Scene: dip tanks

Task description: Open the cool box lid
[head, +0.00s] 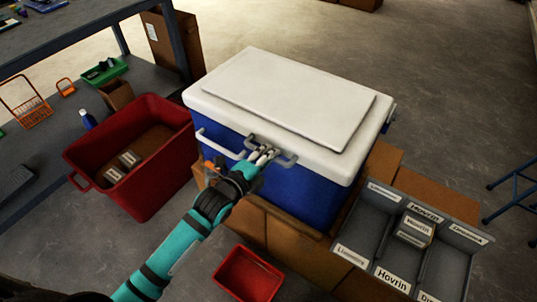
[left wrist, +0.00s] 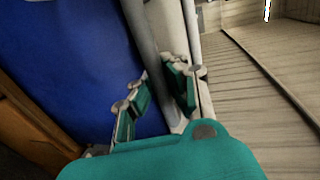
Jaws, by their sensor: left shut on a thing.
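The cool box stands in the middle of the head view, with a blue body (head: 305,190) and a white lid (head: 290,95). The lid lies flat on the body, with no clear gap. A grey handle (head: 285,158) sticks out at the lid's front edge. My left gripper (head: 262,155) is at this handle, shut on it. In the left wrist view the fingers (left wrist: 160,95) sit on both sides of a grey bar (left wrist: 148,50), beside the blue wall (left wrist: 70,60). My right gripper is not in view.
A red crate (head: 105,200) with small boxes stands left of the cool box. A grey divided tray (head: 455,262) with labels stands at the right. A small red bin (head: 247,275) is in front. Cardboard boxes (head: 290,240) are under the cool box.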

